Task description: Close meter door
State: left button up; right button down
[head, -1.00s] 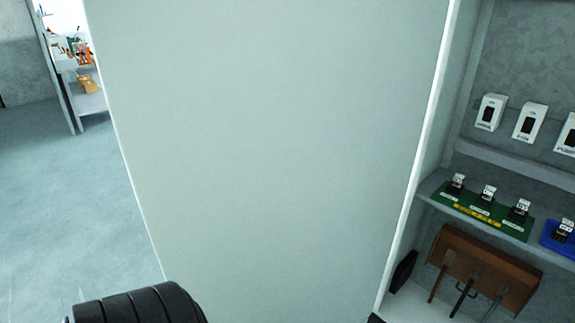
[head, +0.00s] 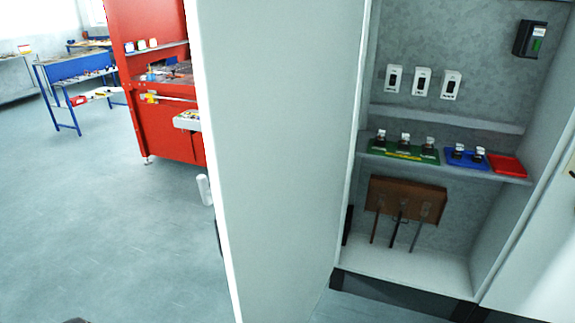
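The meter door is a tall, plain pale grey-green panel (head: 275,150) in the middle of the head view. It stands open, swung out from the left side of the cabinet (head: 450,274), so the cabinet's inside shows to its right. The door's near free edge is on the left, and its far edge is by the cabinet. A small dark part shows at the door's left edge, but I cannot tell what it is. Neither of my grippers can be made out. Only a dark sliver shows at the bottom left edge.
Inside the cabinet are white boxes (head: 422,83), a green tray (head: 405,155), a blue tray (head: 466,163), a red tray (head: 508,166) and a brown rack (head: 406,197) with tools. A red machine (head: 160,85) and blue bench (head: 80,82) stand behind left. The left floor is clear.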

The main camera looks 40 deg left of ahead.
aim_at(276, 81)
jog(key=j+z, duration=0.1)
jog(key=j, duration=0.35)
jog(key=k+j, duration=0.15)
jog(key=j, duration=0.3)
jog(key=j+z, duration=0.15)
jog(key=j, duration=0.3)
jog(key=k+j+z, duration=0.1)
jog(key=j, duration=0.35)
jog(key=i+j, duration=0.1)
jog(key=j, duration=0.2)
jog(key=i+j+z, duration=0.1)
jog(key=j, duration=0.25)
jog(key=i+j, duration=0.15)
jog(key=j, duration=0.15)
jog(key=i+j, duration=0.1)
jog(key=j, duration=0.2)
jog(key=z, duration=0.05)
